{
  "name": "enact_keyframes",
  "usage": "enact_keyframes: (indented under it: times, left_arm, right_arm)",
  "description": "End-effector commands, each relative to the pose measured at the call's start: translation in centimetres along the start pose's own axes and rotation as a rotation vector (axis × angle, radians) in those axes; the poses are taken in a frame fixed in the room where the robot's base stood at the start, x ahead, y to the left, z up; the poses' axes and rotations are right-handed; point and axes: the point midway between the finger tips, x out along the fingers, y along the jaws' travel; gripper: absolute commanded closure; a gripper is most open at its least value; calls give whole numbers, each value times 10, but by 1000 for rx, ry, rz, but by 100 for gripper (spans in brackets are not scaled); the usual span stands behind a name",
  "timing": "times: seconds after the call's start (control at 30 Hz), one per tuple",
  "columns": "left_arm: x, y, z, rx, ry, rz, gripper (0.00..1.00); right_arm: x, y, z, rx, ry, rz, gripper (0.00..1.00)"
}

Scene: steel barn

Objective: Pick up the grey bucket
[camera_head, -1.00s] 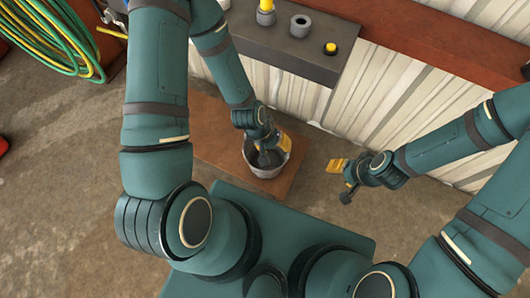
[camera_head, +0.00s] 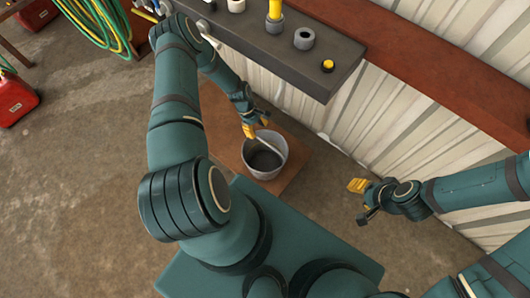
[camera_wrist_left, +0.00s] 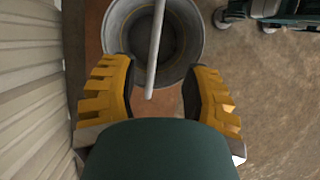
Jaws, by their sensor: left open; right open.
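The grey bucket (camera_head: 264,154) stands upright and looks empty on a reddish-brown board in the head view. In the left wrist view the bucket (camera_wrist_left: 118,22) lies just beyond my left fingertips, with its pale handle (camera_wrist_left: 155,50) running across the opening towards me. My left gripper (camera_head: 250,128) is at the bucket's upper rim in the head view. Its yellow fingers (camera_wrist_left: 158,82) are spread, with the handle's end between them; I cannot tell whether they touch it. My right gripper (camera_head: 360,187) is open and empty, off to the right of the bucket.
A dark shelf (camera_head: 290,58) with fittings juts from the corrugated wall (camera_head: 400,110) behind the bucket. The reddish-brown board (camera_head: 290,178) lies under it. A red can (camera_head: 15,98) and a green hose (camera_head: 95,25) are at the far left.

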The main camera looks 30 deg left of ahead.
Motion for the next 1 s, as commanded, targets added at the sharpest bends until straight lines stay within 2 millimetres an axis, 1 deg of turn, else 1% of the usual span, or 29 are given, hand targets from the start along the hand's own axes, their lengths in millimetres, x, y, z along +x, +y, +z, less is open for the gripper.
enact_keyframes:
  times: [0.03, 0.13, 0.23, 0.47, 0.7, 0.83, 1.0]
  left_arm:
    - [13, 0, 0, 0, -2, -1, 53]
    - [30, 1, 0, 1, -1, 1, 53]
    - [42, 1, 0, 1, -1, 1, 53]
    - [56, 2, -1, 2, 0, 2, 53]
    - [90, 6, -4, 1, -1, 2, 53]
    - [99, 7, -4, 2, 1, 3, 53]
    - [100, 7, -4, 2, 1, 3, 53]
  right_arm:
    - [4, 1, 0, 0, 1, 0, 53]
    - [7, 3, -1, -1, 3, 0, 53]
    - [9, 3, -1, -1, 5, 0, 53]
    - [12, 5, -2, -1, 6, 0, 53]
    - [23, 9, -3, -1, 12, 1, 53]
    - [25, 9, -3, -2, 13, 1, 53]
    - [24, 9, -3, -2, 13, 1, 53]
